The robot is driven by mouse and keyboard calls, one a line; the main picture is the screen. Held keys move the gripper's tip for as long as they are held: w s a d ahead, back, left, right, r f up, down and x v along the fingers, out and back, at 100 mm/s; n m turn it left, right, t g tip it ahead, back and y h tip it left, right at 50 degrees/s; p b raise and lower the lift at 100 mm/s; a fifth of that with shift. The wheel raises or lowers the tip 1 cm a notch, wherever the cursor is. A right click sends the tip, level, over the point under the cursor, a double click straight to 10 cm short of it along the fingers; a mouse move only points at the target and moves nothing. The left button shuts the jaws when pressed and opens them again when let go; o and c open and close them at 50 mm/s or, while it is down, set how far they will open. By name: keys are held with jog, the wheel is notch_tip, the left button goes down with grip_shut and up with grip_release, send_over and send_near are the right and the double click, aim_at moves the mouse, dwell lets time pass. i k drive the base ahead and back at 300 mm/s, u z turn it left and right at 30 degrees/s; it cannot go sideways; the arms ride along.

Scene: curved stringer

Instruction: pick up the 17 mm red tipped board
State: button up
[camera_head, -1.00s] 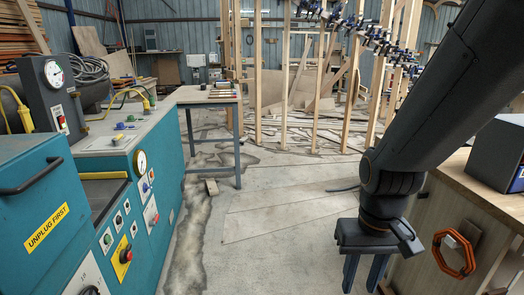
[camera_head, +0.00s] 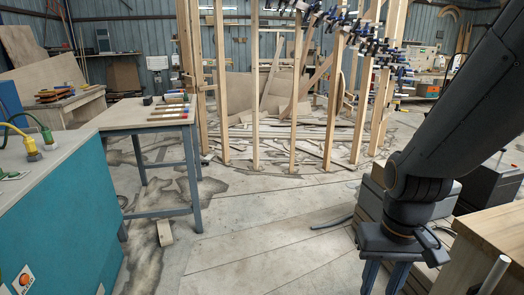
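A small table (camera_head: 118,116) with grey legs stands left of centre. Several short thin pieces with coloured ends (camera_head: 172,108) lie near its right side, some with red or reddish tips. They are too small to tell which is the 17 mm red tipped board. A small dark block (camera_head: 147,101) sits beside them. My gripper (camera_head: 385,285) hangs down at the lower right, far from the table. Its two fingers are apart with nothing seen between them; the tips are near the bottom edge of the picture.
A teal machine (camera_head: 70,225) stands at the left, close to the table. A wooden frame of posts with clamps (camera_head: 292,90) rises behind. A wooden bench (camera_head: 490,240) and dark boxes (camera_head: 490,185) are at the right. Floor between is clear, with a small wood block (camera_head: 165,233) by the table.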

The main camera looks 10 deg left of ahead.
aim_at(171, 116)
jog(key=u, duration=0.15)
jog(key=i, duration=1.8)
jog(key=u, duration=0.9)
jog(key=i, duration=1.7)
jog(key=u, duration=0.65)
